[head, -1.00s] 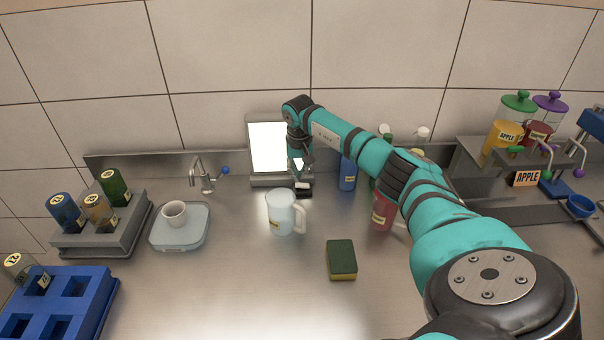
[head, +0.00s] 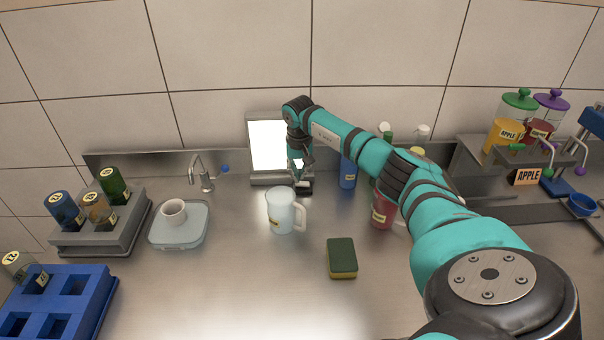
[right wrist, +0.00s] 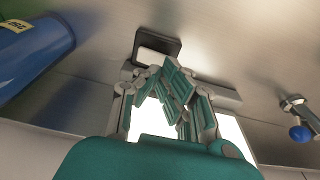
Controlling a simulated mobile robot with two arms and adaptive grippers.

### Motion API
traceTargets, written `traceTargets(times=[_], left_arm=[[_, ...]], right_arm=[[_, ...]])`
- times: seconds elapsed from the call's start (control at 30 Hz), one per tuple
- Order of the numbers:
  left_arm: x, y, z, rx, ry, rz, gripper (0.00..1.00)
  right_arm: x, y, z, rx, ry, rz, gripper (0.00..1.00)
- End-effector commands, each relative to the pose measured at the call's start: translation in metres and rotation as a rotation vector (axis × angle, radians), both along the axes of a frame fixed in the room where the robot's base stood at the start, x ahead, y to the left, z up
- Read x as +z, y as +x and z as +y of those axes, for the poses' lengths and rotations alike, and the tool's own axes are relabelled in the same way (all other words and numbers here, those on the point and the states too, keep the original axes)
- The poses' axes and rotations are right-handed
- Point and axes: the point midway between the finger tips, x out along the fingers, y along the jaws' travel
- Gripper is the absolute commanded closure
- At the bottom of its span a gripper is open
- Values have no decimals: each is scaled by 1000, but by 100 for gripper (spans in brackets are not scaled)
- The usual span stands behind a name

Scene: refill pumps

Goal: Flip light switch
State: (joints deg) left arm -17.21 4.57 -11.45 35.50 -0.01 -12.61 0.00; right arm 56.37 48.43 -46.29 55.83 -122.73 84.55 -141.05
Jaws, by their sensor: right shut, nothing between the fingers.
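The light switch is a small dark block with a white rocker, standing on the counter in front of the lit white panel (head: 268,145). In the right wrist view the switch (right wrist: 157,46) lies just beyond my fingertips. My right gripper (head: 302,184) points down over the switch and hides much of it in the head view. In the right wrist view the gripper (right wrist: 172,82) is shut with nothing between its fingers. I cannot tell whether the fingertips touch the rocker. The panel also glows behind my fingers in the right wrist view (right wrist: 233,128). My left gripper is not in view.
A frosted mug (head: 281,211) stands close in front of the gripper, and a blue bottle (head: 348,172) close to its right. A sponge (head: 342,258) and a red mug (head: 382,210) are nearer my arm. A tap (head: 203,175) stands left of the panel.

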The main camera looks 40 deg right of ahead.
Motion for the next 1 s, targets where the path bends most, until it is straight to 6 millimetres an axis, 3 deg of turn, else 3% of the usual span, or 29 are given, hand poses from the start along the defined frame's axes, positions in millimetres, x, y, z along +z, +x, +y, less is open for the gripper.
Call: traceTargets(times=[1.0], left_arm=[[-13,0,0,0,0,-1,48]], right_arm=[[-16,0,0,-1,0,0,100]])
